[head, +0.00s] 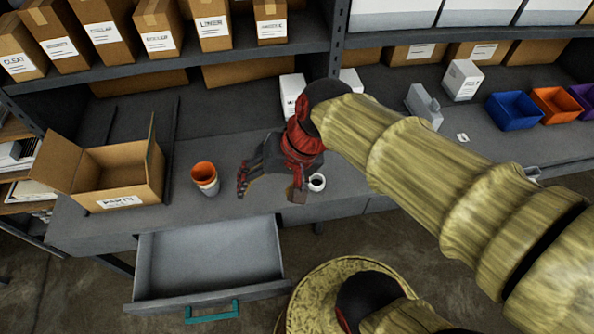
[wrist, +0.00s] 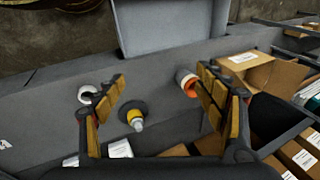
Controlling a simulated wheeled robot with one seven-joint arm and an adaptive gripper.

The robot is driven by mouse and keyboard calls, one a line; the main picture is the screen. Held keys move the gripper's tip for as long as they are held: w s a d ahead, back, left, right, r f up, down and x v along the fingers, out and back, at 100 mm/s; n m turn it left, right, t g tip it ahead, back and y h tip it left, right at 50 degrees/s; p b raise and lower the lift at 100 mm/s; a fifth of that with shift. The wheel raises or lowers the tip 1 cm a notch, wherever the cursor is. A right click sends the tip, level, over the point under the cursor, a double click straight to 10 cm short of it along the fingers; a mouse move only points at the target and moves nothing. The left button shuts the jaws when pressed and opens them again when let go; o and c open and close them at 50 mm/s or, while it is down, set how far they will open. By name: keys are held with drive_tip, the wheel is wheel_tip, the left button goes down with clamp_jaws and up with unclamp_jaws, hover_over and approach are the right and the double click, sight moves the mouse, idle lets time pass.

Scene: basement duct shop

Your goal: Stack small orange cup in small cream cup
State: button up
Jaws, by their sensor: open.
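The small orange cup (head: 204,169) sits upright inside the small cream cup (head: 209,187) on the grey bench, with its orange rim showing above the cream wall. In the wrist view the orange cup (wrist: 190,93) and cream cup (wrist: 182,74) are beside the right finger, partly behind it. My gripper (head: 270,187) is open and empty, to the right of the cups and apart from them in the head view. Its two fingers are spread wide in the wrist view (wrist: 160,78).
An open cardboard box (head: 115,172) stands left of the cups. An open grey drawer (head: 208,262) juts out in front. A white mug (head: 317,183) is right of my gripper. A yellow-tipped item on a dark base (wrist: 134,119) stands between the fingers in the wrist view.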

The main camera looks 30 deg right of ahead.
drive_tip(key=s+d+r+n+t+h, duration=0.2)
drive_tip(key=s+d+r+n+h, duration=0.1)
drive_tip(key=d+r+n, duration=0.1)
drive_tip(key=shift+d+r+n, duration=0.25)
drive_tip(key=shift+d+n, duration=0.15)
drive_tip(key=shift+d, duration=0.4)
drive_tip(key=shift+w, duration=0.1)
wheel_tip(320, 180, down, 5)
drive_tip(key=b, duration=0.5)
drive_tip(key=shift+f, duration=0.2)
drive_tip(key=shift+r, duration=0.2)
drive_tip(key=shift+c, duration=0.3)
drive_tip(key=shift+c, duration=0.5)
